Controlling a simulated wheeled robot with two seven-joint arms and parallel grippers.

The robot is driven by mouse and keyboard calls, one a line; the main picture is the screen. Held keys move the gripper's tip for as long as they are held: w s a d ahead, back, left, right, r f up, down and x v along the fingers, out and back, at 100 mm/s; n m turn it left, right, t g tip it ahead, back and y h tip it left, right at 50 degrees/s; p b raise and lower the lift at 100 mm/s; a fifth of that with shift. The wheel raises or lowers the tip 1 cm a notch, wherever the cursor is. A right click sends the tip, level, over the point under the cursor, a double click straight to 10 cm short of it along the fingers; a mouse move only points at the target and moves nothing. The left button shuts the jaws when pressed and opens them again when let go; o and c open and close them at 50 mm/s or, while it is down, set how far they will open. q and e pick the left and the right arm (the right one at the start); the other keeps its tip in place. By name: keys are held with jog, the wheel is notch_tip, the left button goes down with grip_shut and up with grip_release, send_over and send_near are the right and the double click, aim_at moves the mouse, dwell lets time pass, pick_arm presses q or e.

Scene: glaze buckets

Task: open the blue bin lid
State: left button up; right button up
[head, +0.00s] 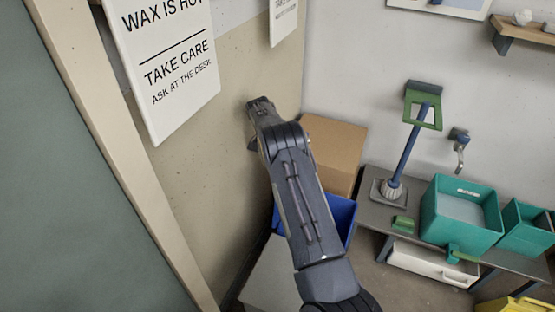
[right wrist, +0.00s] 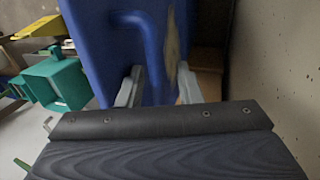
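The blue bin (head: 341,215) stands low by the wall in the head view, and my right arm hides most of it. In the right wrist view a large blue panel (right wrist: 105,45) with a curved raised ridge fills the upper middle; I cannot tell whether it is the lid or the bin's side. My right gripper (head: 260,103) is near the beige wall, up and left of the bin in the head view. Its two fingers (right wrist: 159,87) are apart in front of the blue panel, with nothing clearly held. My left gripper is out of view.
A cardboard box (head: 334,150) is behind my right arm. A grey bench (head: 375,213) on the right carries teal buckets (head: 462,213) and a blue-handled tool (head: 411,143). A beige wall (head: 200,170) is close on the left.

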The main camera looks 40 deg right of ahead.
jog(key=shift+r, duration=0.35)
jog(key=v, duration=0.7)
jog(key=shift+r+p, duration=0.2)
jog(key=shift+p, duration=0.15)
